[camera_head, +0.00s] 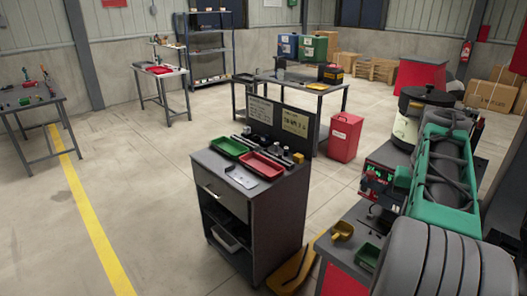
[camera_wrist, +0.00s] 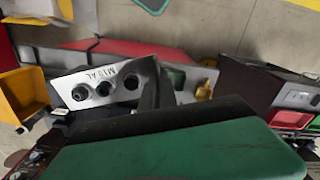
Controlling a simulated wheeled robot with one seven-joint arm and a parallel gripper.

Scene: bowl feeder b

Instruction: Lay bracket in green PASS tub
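The green tub (camera_head: 229,147) sits on top of a dark cabinet, beside a red tub (camera_head: 262,166). A flat light-grey plate (camera_head: 241,177) lies at the cabinet top's front edge; I cannot tell whether it is the bracket. In the wrist view a grey plate (camera_wrist: 66,84) marked "M10 AL" shows dark round parts or holes along it. A dark finger of my gripper (camera_wrist: 151,92) stands in front of its right end. I cannot tell whether the finger touches the plate. The other finger is not clear. The tubs show at the wrist view's right edge, well away from my gripper.
A bowl feeder (camera_head: 428,97) stands behind. A red bin (camera_head: 345,137) is on the floor beyond the cabinet. Floor left of the cabinet is clear.

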